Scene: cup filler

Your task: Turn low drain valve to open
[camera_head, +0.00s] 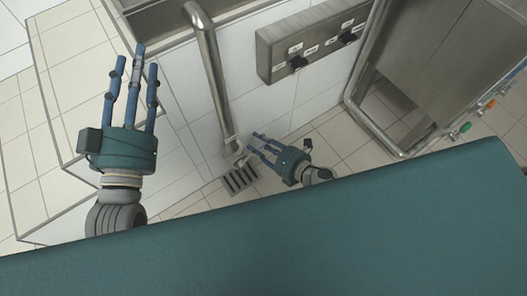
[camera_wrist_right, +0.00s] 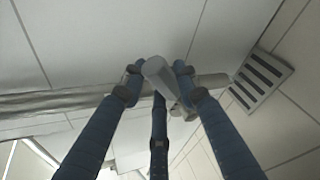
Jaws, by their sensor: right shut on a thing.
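The low drain valve (camera_head: 232,147) sits near the floor at the bottom of a steel drain pipe (camera_head: 214,75) in the head view. In the right wrist view its grey lever (camera_wrist_right: 158,76) stands between my fingertips, with the horizontal pipe (camera_wrist_right: 60,103) behind it. My right gripper (camera_head: 256,146) is shut on the valve lever, coming in from the right. The fingers partly hide the valve body. My left gripper (camera_head: 138,68) is open and empty, fingers up, well to the left of the pipe.
A floor drain grate (camera_head: 240,178) lies just below the valve. A control panel (camera_head: 313,38) with two black knobs is on the tiled wall above. A steel appliance (camera_head: 420,60) stands at the right, near green and orange handles (camera_head: 465,127).

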